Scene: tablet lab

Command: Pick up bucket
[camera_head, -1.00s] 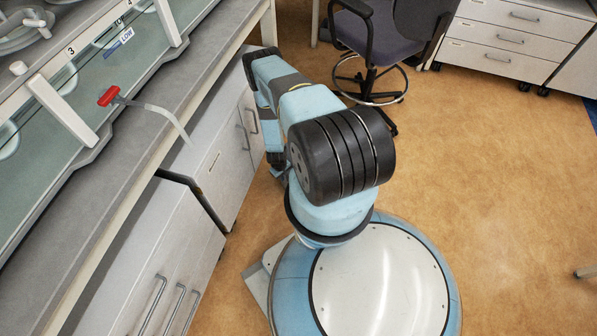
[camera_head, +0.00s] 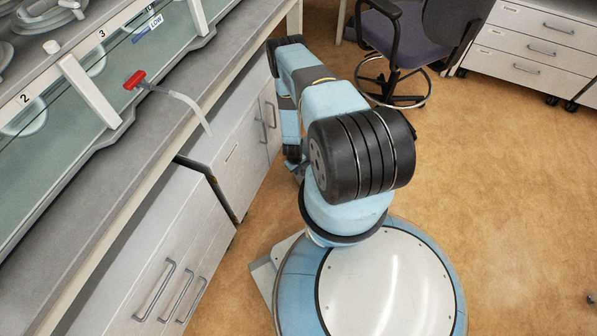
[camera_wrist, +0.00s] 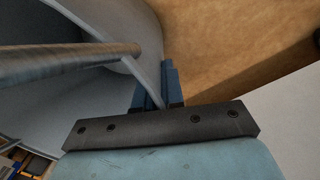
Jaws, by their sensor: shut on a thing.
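In the wrist view a large grey bucket (camera_wrist: 80,110) fills the left side, seen from close above. A brown, rod-like grip (camera_wrist: 60,62) crosses in front of it. My gripper (camera_wrist: 156,92) has its blue fingers closed about the bucket's thin wall or rim, which runs between them. In the head view my arm bends down beside the cabinets, and its own links largely hide the gripper. The bucket cannot be made out clearly there.
A grey lab counter (camera_head: 150,150) with white cabinets (camera_head: 225,180) runs along the left. A red-handled tap (camera_head: 135,80) stands over it. A swivel chair (camera_head: 395,45) and drawers (camera_head: 530,45) are at the back.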

